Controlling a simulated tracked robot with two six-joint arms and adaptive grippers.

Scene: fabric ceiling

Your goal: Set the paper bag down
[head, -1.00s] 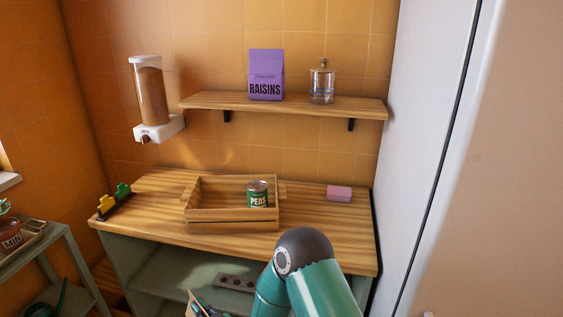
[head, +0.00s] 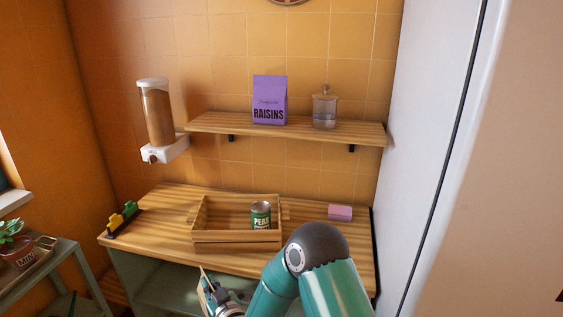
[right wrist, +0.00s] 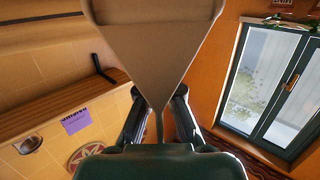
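The brown paper bag (right wrist: 155,38) fills the upper middle of the right wrist view and narrows to a pinched part between the fingers. My right gripper (right wrist: 160,112) is shut on that narrow part. In the head view my right gripper (head: 224,300) shows at the bottom, in front of the counter's front edge, partly hidden by my own teal arm. Only a thin tan edge of the bag (head: 205,282) shows beside it there. Whether the bag touches anything below cannot be told. My left gripper is not in view.
The wooden counter (head: 165,222) holds a crate (head: 235,237) with a peas can (head: 261,214), a pink block (head: 340,213) and a yellow-green clip (head: 122,218).

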